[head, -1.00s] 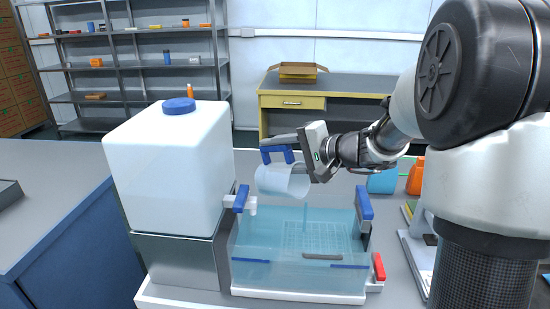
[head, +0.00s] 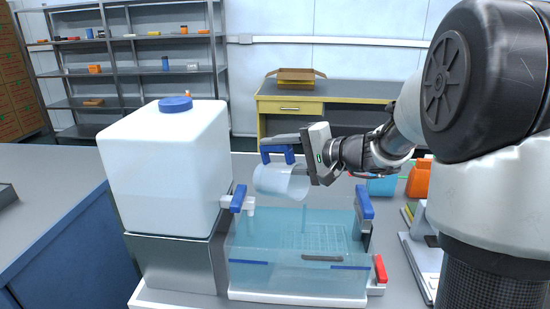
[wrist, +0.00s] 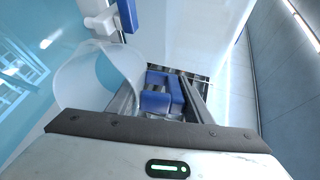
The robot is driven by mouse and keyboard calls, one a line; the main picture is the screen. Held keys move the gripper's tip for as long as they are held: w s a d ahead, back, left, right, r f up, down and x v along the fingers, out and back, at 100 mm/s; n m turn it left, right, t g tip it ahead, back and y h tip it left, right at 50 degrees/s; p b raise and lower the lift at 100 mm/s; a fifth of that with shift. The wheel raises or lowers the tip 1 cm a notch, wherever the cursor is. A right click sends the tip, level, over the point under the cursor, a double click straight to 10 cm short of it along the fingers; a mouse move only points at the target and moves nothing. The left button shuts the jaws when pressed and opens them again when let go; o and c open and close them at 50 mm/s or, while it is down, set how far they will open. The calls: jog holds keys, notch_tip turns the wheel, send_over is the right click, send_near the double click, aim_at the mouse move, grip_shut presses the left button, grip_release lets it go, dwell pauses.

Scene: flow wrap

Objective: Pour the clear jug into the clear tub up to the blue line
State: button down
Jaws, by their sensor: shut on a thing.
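My gripper (head: 292,147) is shut on the jug's blue handle, which also shows between the fingers in the wrist view (wrist: 160,98). A faint thin streak shows below the jug's lip, over the tub. The tub holds pale blue liquid with a grid visible in it. The blue line (head: 350,268) shows in pieces on the tub's front wall. The liquid seems to stand near or above it, but I cannot tell exactly.
A white tank (head: 165,165) with a blue cap stands on a metal stand left of the tub. Its blue-handled tap (head: 239,198) is beside the tub's left rim. A red-handled valve (head: 380,269) is at the tub's right front. Orange and teal containers stand behind right.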

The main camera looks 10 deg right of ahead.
jog(key=shift+s+d+f+t+y+b, duration=0.2)
jog(key=shift+s+d+t+y+b, duration=0.25)
jog(key=shift+b, duration=2.05)
